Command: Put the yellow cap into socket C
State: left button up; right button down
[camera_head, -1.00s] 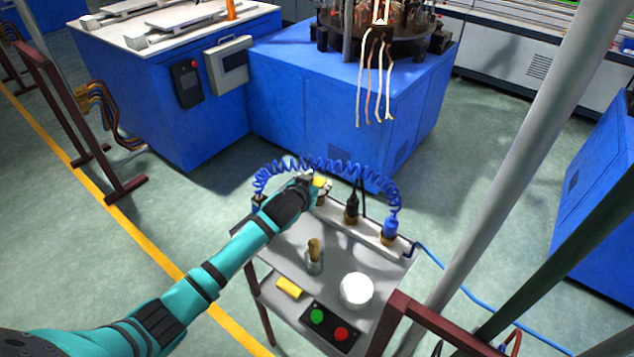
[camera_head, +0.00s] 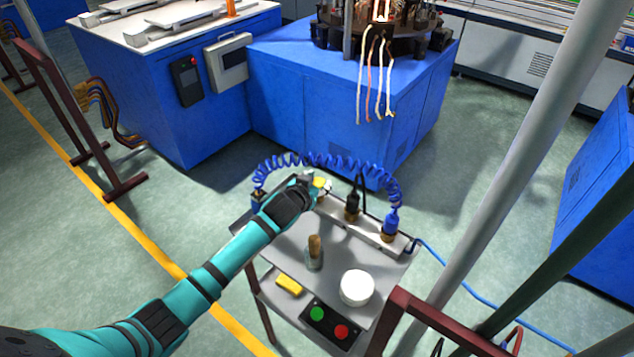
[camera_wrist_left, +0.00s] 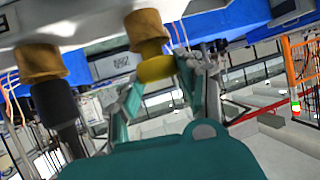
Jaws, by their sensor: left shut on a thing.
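The yellow cap (camera_head: 320,183) is between the fingers of my left gripper (camera_head: 316,182), over the rear bar of the grey cart. In the left wrist view, the yellow cap (camera_wrist_left: 156,69) lies right against a brass socket (camera_wrist_left: 147,30) and looks lined up with it. I cannot tell how far it is seated. My left gripper (camera_wrist_left: 168,82) is shut on the cap. No letter is readable on the sockets. A black plug (camera_head: 352,202) and a blue plug (camera_head: 390,221) stand in sockets to the right. My right gripper is not in view.
A coiled blue hose (camera_head: 330,165) arches behind my left gripper. A cork-topped bottle (camera_head: 314,253), a white round container (camera_head: 357,287), a yellow block (camera_head: 289,285) and a button box (camera_head: 331,324) are on the cart. A grey pole (camera_head: 510,165) rises at right.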

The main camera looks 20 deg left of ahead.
pick_arm(q)
jog(key=shift+f+b, duration=0.4)
jog(key=shift+f, duration=0.35)
jog(key=o, duration=0.9)
jog(key=shift+r, duration=0.1)
jog(key=shift+r+p, duration=3.35)
jog(key=shift+r, duration=1.1)
